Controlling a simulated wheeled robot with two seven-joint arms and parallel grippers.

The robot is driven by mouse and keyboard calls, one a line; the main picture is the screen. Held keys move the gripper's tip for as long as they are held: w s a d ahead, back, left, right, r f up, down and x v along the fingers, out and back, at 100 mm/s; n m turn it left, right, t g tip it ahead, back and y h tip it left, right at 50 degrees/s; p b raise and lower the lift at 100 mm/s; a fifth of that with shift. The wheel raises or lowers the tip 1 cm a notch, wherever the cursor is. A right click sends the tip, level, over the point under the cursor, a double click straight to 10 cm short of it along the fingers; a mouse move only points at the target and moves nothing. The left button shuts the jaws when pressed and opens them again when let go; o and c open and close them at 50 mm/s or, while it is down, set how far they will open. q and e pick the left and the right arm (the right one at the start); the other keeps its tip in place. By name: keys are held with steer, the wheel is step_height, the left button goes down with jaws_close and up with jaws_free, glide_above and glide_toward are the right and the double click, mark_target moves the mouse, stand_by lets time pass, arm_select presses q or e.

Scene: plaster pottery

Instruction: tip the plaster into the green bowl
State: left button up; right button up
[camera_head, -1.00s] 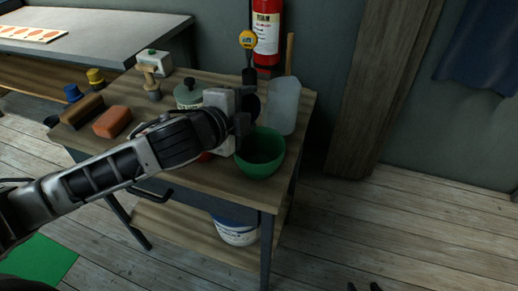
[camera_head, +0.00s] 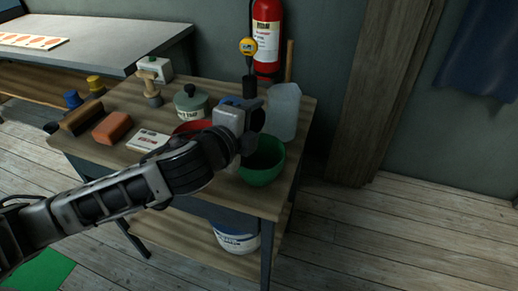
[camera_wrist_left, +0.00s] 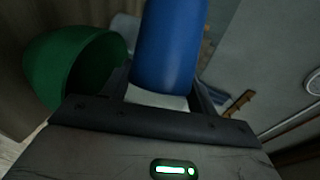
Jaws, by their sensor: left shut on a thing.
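The green bowl (camera_head: 264,172) stands near the right front corner of the wooden worktable, and its inside looks dark. It also shows at the left of the left wrist view (camera_wrist_left: 45,60). My left gripper (camera_head: 250,128) is just above the bowl's back left rim. It is shut on a blue, rounded, cylinder-like vessel (camera_wrist_left: 170,45), seen in the left wrist view. In the head view the hand mostly hides this vessel. Its opening and any plaster in it cannot be seen. My right gripper is not in view.
A translucent jug (camera_head: 284,112) stands right behind the bowl. A red bowl (camera_head: 190,127), partly hidden by my left arm, a lidded pot (camera_head: 191,103), a white packet (camera_head: 148,140) and an orange block (camera_head: 112,128) lie to the left. A bucket (camera_head: 237,238) sits on the lower shelf.

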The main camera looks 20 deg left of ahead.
arm_select(q)
steer(key=shift+s+d+m+t+y, duration=0.15)
steer(key=shift+d+m+t, duration=0.1)
steer(key=shift+m, duration=0.25)
steer(key=shift+s+d+m+t+y, duration=0.15)
steer(key=shift+m+t, duration=0.1)
steer(key=shift+m, duration=0.25)
stand_by(1.6)
steer(key=shift+d+r+m+t+p, duration=0.2)
steer(key=shift+r+m+t+p, duration=0.25)
steer(key=shift+r+m, duration=0.3)
stand_by(1.1)
steer(key=shift+s+d+f+m+t+b, duration=0.2)
steer(key=shift+m+t+b, duration=0.3)
steer(key=shift+m, duration=0.25)
stand_by(2.8)
